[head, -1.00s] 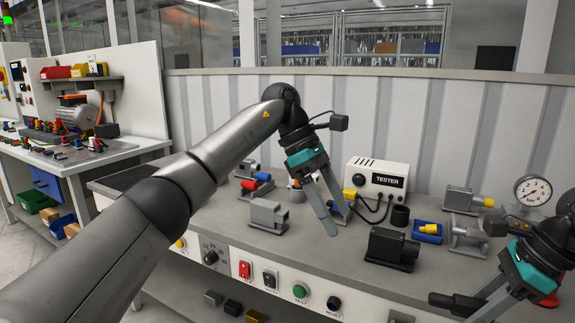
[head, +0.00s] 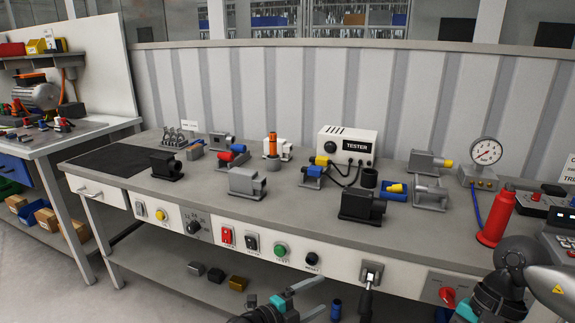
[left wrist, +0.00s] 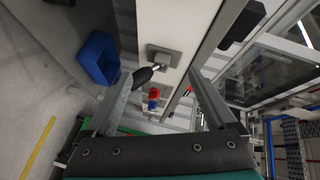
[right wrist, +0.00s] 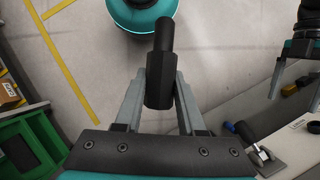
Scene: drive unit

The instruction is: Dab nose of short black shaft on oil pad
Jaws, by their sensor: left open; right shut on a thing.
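The short black shaft (right wrist: 160,78) is stepped, with a thin end and a thicker faceted end. My right gripper (right wrist: 160,95) is shut on its thicker part, and the thin end points away from the palm. In the head view the right arm shows at lower right, but its fingertips are hidden. My left gripper (head: 312,297) is low in front of the bench front. It is open and empty, its fingers apart in the left wrist view (left wrist: 155,105). I cannot pick out the oil pad for certain; a flat dark mat (head: 108,158) lies at the bench's left end.
The grey bench (head: 300,210) holds several grey and black housings, a tester box (head: 346,146), a gauge (head: 486,152) and a red bottle (head: 497,218). A black handle (head: 366,302) sticks out from a plate on the bench front, close to my left gripper.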

